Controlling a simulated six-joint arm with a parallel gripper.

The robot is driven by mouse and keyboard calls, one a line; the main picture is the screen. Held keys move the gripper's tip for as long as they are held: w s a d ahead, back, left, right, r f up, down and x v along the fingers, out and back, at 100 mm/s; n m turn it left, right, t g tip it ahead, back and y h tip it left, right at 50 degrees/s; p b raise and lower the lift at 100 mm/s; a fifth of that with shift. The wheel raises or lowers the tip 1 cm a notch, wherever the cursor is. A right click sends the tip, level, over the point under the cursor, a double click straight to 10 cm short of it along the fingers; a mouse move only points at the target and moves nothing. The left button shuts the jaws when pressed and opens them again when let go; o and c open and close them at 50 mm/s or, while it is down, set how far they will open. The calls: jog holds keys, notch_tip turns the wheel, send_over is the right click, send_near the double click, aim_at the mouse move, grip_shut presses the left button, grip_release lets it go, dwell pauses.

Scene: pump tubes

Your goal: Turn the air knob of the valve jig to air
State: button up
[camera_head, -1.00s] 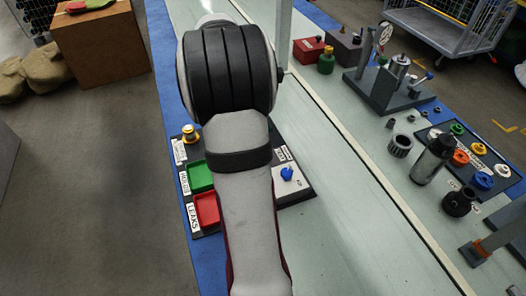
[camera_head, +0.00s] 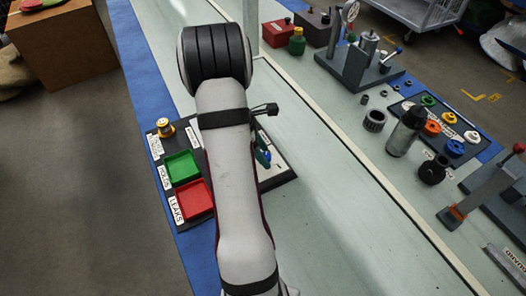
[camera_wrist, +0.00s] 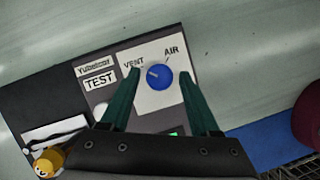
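The valve jig's blue air knob (camera_wrist: 159,77) sits on a white plate (camera_wrist: 145,104) marked VENT on the left and AIR on the right. A pale mark on the knob points left, towards VENT. My gripper (camera_wrist: 160,72) is open, its two green fingers on either side of the knob in the wrist view, with gaps between fingers and knob. How high the tips are above the plate is unclear. In the head view the knob (camera_head: 264,159) is small and partly hidden by my arm and gripper.
A grey fixture (camera_head: 360,68) and several loose parts stand to the right. The pale table between is clear.

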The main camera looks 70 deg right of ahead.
grip_shut()
jog(key=m+y, duration=0.2)
jog(key=m, duration=0.2)
jog(key=shift+d+m, duration=0.15)
jog(key=shift+m, duration=0.25)
jog(key=m, duration=0.2)
jog(key=m+y, duration=0.1)
jog(key=m, duration=0.1)
jog(key=shift+d+m+y, duration=0.15)
jog(key=shift+m+y, duration=0.15)
jog(key=m, duration=0.2)
jog(key=m+t+y, duration=0.1)
jog(key=m, duration=0.1)
jog(key=shift+d+y, duration=0.1)
jog(key=shift+y, duration=0.2)
jog(key=shift+s+m+t+y, duration=0.1)
jog(key=shift+m+t+y, duration=0.2)
jog(key=shift+m, duration=0.75)
jog(key=shift+s+m+t+y, duration=0.1)
jog(key=shift+m+t, duration=0.3)
jog(key=shift+m, duration=0.95)
